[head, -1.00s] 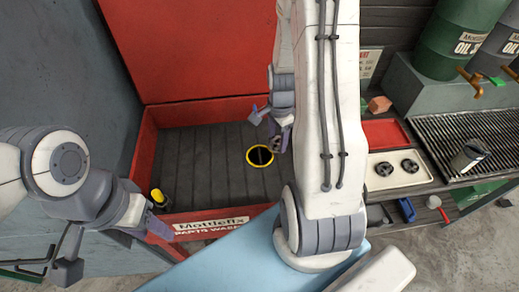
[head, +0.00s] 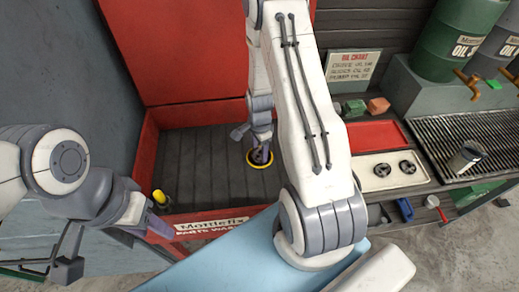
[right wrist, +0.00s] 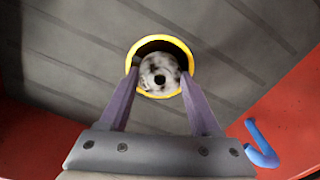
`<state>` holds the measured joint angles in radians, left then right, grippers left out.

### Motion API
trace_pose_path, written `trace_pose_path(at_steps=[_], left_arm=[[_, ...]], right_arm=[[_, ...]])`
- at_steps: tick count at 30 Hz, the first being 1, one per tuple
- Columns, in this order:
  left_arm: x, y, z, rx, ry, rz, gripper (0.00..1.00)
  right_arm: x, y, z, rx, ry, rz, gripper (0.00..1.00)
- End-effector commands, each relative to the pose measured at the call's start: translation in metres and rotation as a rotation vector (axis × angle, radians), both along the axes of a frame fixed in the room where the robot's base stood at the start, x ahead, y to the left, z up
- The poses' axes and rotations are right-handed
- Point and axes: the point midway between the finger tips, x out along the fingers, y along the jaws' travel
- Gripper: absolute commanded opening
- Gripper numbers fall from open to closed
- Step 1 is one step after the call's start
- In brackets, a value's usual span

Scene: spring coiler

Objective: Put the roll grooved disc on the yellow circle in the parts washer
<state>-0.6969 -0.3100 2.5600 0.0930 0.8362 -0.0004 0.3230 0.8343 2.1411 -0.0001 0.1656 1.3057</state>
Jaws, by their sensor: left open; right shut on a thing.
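The red parts washer (head: 150,137) has a dark slatted floor with the yellow circle (head: 262,165) on it. My right gripper (head: 260,148) is over the circle. In the right wrist view, my right gripper (right wrist: 158,82) is shut on a grey mottled disc (right wrist: 160,72) with a dark centre hole. The disc appears within the yellow ring (right wrist: 188,55). I cannot tell whether it touches the floor. My left gripper (head: 112,245) is open and empty, outside the washer's front left.
A yellow-topped black item (head: 160,197) stands in the washer's front left corner. To the right are a white tray (head: 375,160) with two dark discs, a red tray (head: 377,134), green and orange blocks, and a grate (head: 470,130) with a metal can. A blue hook-shaped item (right wrist: 261,145) shows in the wrist view.

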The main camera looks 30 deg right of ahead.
Motion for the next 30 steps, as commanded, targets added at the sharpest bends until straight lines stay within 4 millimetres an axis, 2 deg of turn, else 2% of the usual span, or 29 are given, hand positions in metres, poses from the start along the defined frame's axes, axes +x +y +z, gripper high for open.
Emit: trace_pose_path(at_steps=[3, 4, 6, 15, 20, 23, 30], left_arm=[[0.0, 0.0, -0.003, 0.0, 0.0, 0.0, 0.5], [0.0, 0.0, -0.003, 0.0, 0.0, 0.0, 0.5], [0.0, 0.0, -0.002, 0.0, 0.0, 0.0, 0.5], [0.0, 0.0, -0.002, 0.0, 0.0, 0.0, 0.5], [0.0, 0.0, -0.001, 0.0, 0.0, 0.0, 0.5], [0.0, 0.0, -0.003, 0.0, 0.0, 0.0, 0.5], [0.0, 0.0, -0.008, 0.0, 0.0, 0.0, 0.5]], right_arm=[[0.0, 0.0, -0.004, 0.0, 0.0, 0.0, 0.0], [0.0, 0.0, -0.004, 0.0, 0.001, 0.0, 0.68], [0.0, 0.0, -0.003, 0.0, 0.0, 0.0, 0.94], [0.0, 0.0, -0.002, 0.0, 0.0, 0.0, 0.94], [0.001, 0.0, 0.007, -0.001, -0.003, 0.0, 0.94], [0.001, 0.0, 0.023, -0.001, -0.005, 0.0, 0.94], [0.001, 0.0, 0.073, -0.002, -0.006, 0.0, 0.94]])
